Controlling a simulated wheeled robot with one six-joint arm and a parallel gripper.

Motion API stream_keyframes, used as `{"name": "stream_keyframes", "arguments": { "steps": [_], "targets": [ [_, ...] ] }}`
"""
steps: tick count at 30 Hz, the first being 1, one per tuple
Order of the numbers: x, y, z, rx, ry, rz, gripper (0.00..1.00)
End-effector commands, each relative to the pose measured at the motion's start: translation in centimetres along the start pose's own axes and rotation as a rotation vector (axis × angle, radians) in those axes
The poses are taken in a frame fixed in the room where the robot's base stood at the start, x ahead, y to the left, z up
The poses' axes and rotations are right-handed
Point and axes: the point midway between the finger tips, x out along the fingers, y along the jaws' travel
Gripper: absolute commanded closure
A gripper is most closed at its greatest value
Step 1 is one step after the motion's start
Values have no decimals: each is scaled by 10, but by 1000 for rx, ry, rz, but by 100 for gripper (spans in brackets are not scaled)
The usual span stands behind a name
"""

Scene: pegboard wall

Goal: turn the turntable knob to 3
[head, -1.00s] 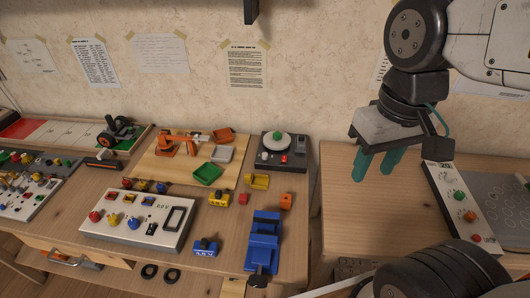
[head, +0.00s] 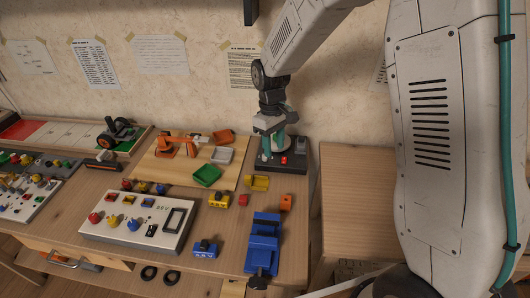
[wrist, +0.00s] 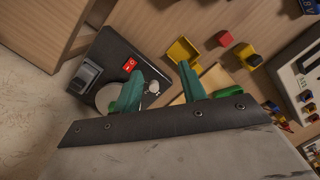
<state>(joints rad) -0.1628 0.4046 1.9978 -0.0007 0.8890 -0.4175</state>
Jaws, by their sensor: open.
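The turntable is a dark box (head: 293,168) at the back right of the table, and it also shows in the wrist view (wrist: 118,52). Its pale platter (wrist: 106,98) is partly hidden by a finger. A small light knob (wrist: 153,88) sits on the box near a red switch (wrist: 130,65). My gripper (head: 271,150) is over the turntable, with its green fingers pointing down. In the wrist view my gripper (wrist: 161,67) is open and empty, and the knob shows between its fingers, nearer the left one. I cannot read the knob's marks or setting.
A yellow bin (head: 257,183) stands just in front of the turntable. A green tray (head: 207,175), a red block (head: 243,200) and a blue vise (head: 263,240) are nearby. The wall is close behind. The side table (head: 355,200) has clear room.

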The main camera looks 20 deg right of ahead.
Motion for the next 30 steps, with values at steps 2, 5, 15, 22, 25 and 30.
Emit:
{"name": "stream_keyframes", "arguments": {
  "steps": [2,5,15,22,25,30],
  "targets": [
    [10,9,-26,-62,33,16,59],
    [-5,22,-54,-155,118,63,59],
    [29,25,-60,-206,128,74,59],
    [61,27,-64,-205,129,74,59],
    [68,28,-66,-204,130,75,59],
    [72,28,-66,-204,131,75,59]
  ]
}}
